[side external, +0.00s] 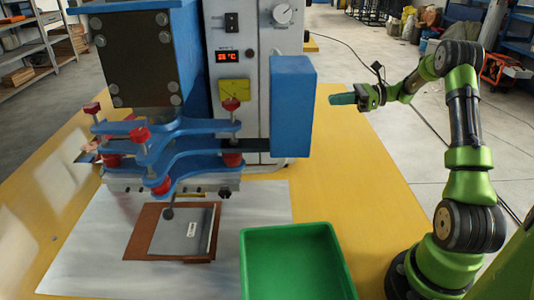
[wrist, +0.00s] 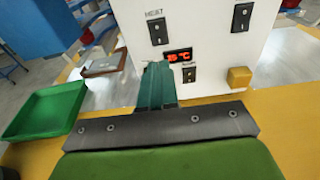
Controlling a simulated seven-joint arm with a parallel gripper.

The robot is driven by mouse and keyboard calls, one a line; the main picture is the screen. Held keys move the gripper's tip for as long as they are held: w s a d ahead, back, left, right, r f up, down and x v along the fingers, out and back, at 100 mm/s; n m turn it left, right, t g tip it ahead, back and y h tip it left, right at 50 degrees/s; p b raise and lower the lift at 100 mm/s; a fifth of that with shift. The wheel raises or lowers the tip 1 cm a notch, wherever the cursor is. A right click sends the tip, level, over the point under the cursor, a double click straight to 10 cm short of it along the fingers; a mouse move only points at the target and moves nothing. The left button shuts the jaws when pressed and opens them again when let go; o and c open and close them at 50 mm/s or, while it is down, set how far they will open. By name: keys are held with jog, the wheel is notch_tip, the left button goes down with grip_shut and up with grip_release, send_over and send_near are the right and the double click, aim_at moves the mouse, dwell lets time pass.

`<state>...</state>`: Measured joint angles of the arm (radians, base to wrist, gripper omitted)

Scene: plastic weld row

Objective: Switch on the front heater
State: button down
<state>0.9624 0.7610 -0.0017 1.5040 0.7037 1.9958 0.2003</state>
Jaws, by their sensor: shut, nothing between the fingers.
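The white control cabinet (side external: 270,35) of the welding machine stands behind the blue press. In the wrist view its panel (wrist: 210,45) carries a black rocker switch (wrist: 157,30) under a label reading "HEAT". A second black switch (wrist: 241,16) is to its right, and a smaller one (wrist: 189,74) is below the lit red temperature display (wrist: 180,55). Which switch positions are on is too small to tell. My gripper (side external: 335,99) is shut and empty, right of the machine. In the wrist view my fingertips (wrist: 157,68) overlap the panel just left of the display; contact cannot be told.
A blue block (side external: 292,105) projects from the machine between the cabinet and my gripper. A green bin (side external: 335,240) stands on the yellow table (side external: 375,190). A brown-edged grey piece (side external: 140,235) lies under the clamps. A yellow block (wrist: 239,76) sits low on the panel.

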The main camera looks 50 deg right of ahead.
jog(key=x, duration=0.8)
jog(key=shift+w+a+f, duration=0.1)
jog(key=shift+w+a, duration=0.2)
jog(key=shift+a, duration=0.05)
jog(key=s+d+f, duration=0.2)
jog(key=s+d, duration=0.8)
jog(key=shift+d, duration=0.15)
